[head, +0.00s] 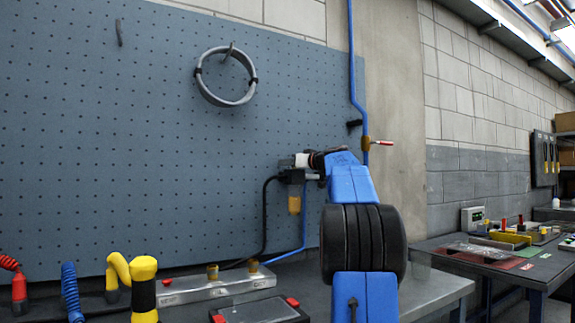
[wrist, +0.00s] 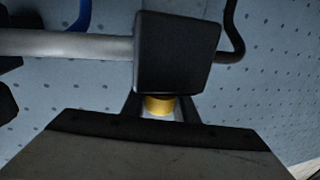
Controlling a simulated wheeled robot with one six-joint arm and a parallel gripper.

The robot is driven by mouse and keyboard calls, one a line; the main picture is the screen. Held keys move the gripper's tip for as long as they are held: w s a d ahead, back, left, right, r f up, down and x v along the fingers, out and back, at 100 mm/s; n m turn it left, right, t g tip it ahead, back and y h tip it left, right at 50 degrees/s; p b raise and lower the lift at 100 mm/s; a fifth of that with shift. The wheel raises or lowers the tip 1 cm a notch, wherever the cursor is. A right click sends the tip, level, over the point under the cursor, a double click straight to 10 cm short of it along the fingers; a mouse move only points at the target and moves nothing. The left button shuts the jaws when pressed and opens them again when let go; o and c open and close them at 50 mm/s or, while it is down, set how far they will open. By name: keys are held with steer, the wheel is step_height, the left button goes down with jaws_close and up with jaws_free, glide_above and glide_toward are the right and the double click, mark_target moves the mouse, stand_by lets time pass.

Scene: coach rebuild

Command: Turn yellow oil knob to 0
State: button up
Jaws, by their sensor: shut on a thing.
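The yellow oil knob (wrist: 160,104) shows in the wrist view as a short yellow cylinder against the edge of a black block (wrist: 177,52). My gripper (wrist: 159,112) has a dark finger on each side of the knob and is shut on it. In the head view, my gripper (head: 318,158) is at the top of the small air unit (head: 292,176) on the pegboard. My arm and gripper hide the knob there. No dial marks or numbers can be read.
An amber bowl (head: 294,204) hangs under the unit. A black hose (head: 266,215) and a blue hose (head: 303,225) run down from it. A grey pipe (wrist: 65,43) joins the block. A metal manifold (head: 215,287) lies on the bench below. A coiled ring (head: 226,101) hangs above.

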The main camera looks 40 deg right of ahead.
steer(key=shift+s+d+m+g+h, duration=0.1)
steer(key=shift+d+m+g+h, duration=0.15)
steer(key=shift+m+h, duration=0.6)
steer(key=shift+d+m+g+h, duration=0.2)
steer(key=shift+m+h, duration=0.2)
steer(key=shift+h, duration=0.8)
steer(key=shift+s+d+m+g+h, duration=0.15)
steer(key=shift+m+g+h, duration=0.1)
steer(key=shift+m+h, duration=0.6)
steer(key=shift+d+h, duration=0.1)
steer(key=shift+h, duration=0.2)
steer(key=o, duration=1.1)
steer(key=shift+c, duration=0.2)
steer(key=v, duration=1.7)
steer(key=shift+s, duration=0.1)
